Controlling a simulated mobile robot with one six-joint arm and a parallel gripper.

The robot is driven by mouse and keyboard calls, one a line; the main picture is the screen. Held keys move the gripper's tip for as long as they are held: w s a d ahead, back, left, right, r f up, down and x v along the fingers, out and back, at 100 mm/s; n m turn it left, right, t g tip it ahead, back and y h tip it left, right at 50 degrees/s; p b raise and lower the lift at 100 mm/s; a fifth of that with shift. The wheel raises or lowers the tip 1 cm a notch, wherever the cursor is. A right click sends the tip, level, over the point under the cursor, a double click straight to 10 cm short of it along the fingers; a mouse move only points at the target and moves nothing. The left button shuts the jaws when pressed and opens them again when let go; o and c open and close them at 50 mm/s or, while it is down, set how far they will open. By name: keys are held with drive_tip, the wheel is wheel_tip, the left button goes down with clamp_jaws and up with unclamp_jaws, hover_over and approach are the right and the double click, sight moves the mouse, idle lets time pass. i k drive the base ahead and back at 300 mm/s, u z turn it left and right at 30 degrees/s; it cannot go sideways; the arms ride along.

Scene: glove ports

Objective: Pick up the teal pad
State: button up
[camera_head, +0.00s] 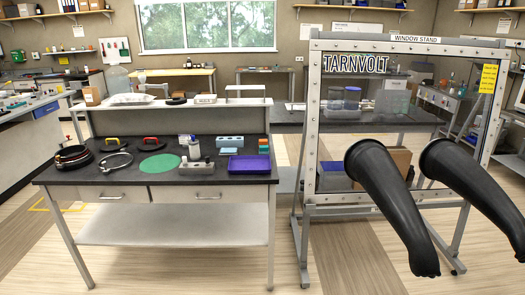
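A small stack of coloured pads (264,145) sits at the back right of the dark bench top. Teal and orange layers show in it, but it is too small to tell how many pads there are. A flat round green mat (159,163) lies near the middle of the same bench. My gripper is not in view.
On the bench (110,190) stand a purple tray (249,165), a light blue block (229,142), bottles (194,149), black rings (73,157) and red-handled tools (151,143). A raised shelf (180,104) runs behind. A window stand (307,130) with black gloves (385,190) is at right.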

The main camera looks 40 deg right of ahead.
sight(264, 149)
drive_tip(key=i, duration=0.95)
